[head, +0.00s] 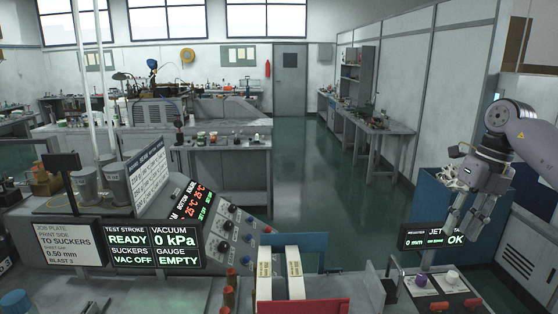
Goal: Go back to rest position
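My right arm comes in from the right edge, and its gripper (461,212) hangs above the right-hand control box. Its fingers point down and to the left, near the top of the small display (431,236) that reads 0 mm and OK. I cannot tell whether the fingers are apart or closed, and I see nothing clearly held in them. My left gripper is not in view.
A sloped control panel (232,232) with knobs stands at centre left, beside a display (153,245) reading READY, 0 kPa and EMPTY. Two pale upright blocks (294,274) stand at front centre. Open green floor (305,170) lies beyond.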

